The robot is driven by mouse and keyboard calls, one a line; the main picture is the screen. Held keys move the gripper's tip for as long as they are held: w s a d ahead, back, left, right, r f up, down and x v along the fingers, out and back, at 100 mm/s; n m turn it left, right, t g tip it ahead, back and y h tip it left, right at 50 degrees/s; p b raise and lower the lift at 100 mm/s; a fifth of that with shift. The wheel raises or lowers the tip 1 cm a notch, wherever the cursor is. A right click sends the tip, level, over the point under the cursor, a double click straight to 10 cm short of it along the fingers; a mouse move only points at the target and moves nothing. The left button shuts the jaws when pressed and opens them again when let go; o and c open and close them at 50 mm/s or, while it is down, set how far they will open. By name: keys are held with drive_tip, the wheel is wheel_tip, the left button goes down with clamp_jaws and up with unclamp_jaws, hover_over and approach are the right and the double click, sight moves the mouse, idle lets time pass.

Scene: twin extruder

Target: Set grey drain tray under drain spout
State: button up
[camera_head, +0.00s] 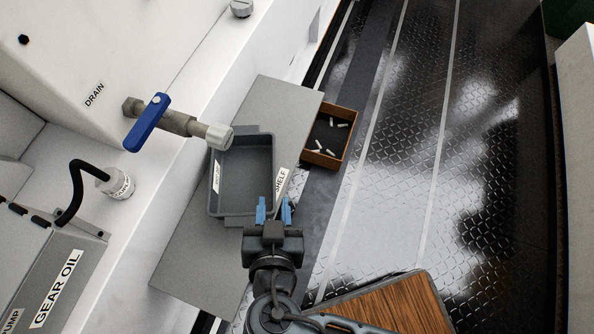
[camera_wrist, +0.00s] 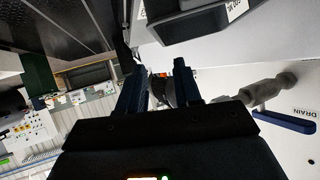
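The grey drain tray (camera_head: 243,170) sits on the grey shelf (camera_head: 192,250), its open side up. It also shows at the top of the wrist view (camera_wrist: 190,25). The drain spout (camera_head: 180,122) sticks out from the white wall, with a blue lever and a pale round end. That end overlaps the tray's far left corner in the head view; the height gap is unclear. My gripper (camera_head: 273,211) is open, its two blue fingers apart by the tray's near right corner. In the wrist view the fingers (camera_wrist: 158,80) have no tray between them; contact cannot be told.
An orange-brown bin (camera_head: 312,159) with several small white pieces stands right of the shelf. A wooden-topped surface (camera_head: 395,305) lies at the near right. A grey gear oil box (camera_head: 60,280) with a black hose is at the left. The metal floor (camera_head: 400,170) at right is clear.

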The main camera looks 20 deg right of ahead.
drive_tip(key=s+d+f+n+g+y, duration=0.2)
drive_tip(key=s+d+n+y, duration=0.2)
drive_tip(key=s+d, duration=0.65)
drive_tip(key=s+d+r+t, duration=0.2)
drive_tip(key=s+d+r, duration=0.2)
drive_tip(key=r, duration=0.5)
drive_tip(key=s+d+r+t+h, duration=0.1)
drive_tip(key=s+d+r+t, duration=0.2)
drive_tip(key=r, duration=0.6)
drive_tip(key=s+d, duration=0.1)
drive_tip(key=d, duration=0.1)
drive_tip(key=shift+d+r, duration=0.3)
drive_tip(key=shift+r, duration=0.1)
